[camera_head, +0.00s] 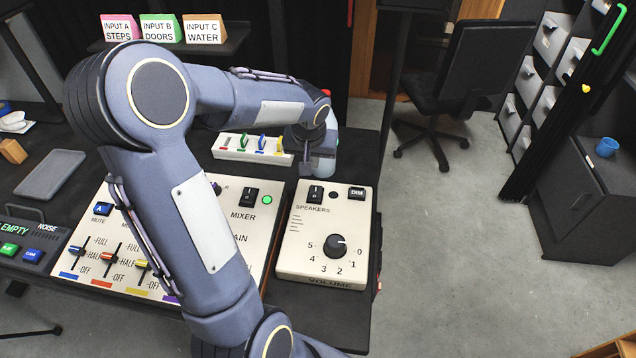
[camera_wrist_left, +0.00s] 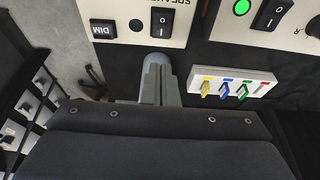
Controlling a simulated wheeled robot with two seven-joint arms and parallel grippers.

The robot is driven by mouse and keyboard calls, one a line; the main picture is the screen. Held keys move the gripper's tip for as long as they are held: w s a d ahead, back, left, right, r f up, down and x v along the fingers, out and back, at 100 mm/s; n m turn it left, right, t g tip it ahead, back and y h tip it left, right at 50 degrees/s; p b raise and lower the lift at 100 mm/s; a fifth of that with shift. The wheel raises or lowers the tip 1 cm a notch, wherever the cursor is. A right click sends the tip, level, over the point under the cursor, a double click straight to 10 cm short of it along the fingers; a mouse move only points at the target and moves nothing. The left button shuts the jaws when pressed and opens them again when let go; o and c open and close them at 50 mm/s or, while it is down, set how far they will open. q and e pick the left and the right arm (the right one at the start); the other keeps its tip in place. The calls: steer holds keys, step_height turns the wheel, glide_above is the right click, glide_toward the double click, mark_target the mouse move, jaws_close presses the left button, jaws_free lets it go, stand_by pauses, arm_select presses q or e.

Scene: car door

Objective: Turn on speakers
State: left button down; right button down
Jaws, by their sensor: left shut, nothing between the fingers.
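The cream speakers panel (camera_head: 300,264) sits on the dark desk, right of the mixer panel. Its black rocker switch (camera_head: 316,194) is at the top left, and also shows in the left wrist view (camera_wrist_left: 161,22). The round indicator beside it (camera_head: 333,195) is dark. A DIM button (camera_head: 357,193) and a black volume knob (camera_head: 335,246) are on the same panel; the knob's pointer is near 0. My left gripper (camera_head: 306,170) is shut and empty, just beyond the panel's far edge near the switch. In the left wrist view its closed fingers (camera_wrist_left: 159,68) point toward the switch, apparently apart from it.
The mixer panel (camera_head: 190,290) has a switch (camera_head: 248,197) and a lit green light (camera_head: 267,199); my left arm covers much of it. A white strip with coloured levers (camera_head: 225,152) lies left of the gripper. An office chair (camera_head: 470,70) stands behind.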

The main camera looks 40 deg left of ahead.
mark_target(316, 188)
arm_select(q)
steer(key=x, duration=1.3)
steer(key=shift+f+p, duration=0.3)
steer(key=shift+f, duration=0.05)
steer(key=shift+w+a+r+p, duration=0.1)
steer(key=shift+r+p, duration=0.05)
steer(key=shift+p, duration=0.55)
steer(key=shift+f+g, duration=0.3)
steer(key=shift+w, duration=0.1)
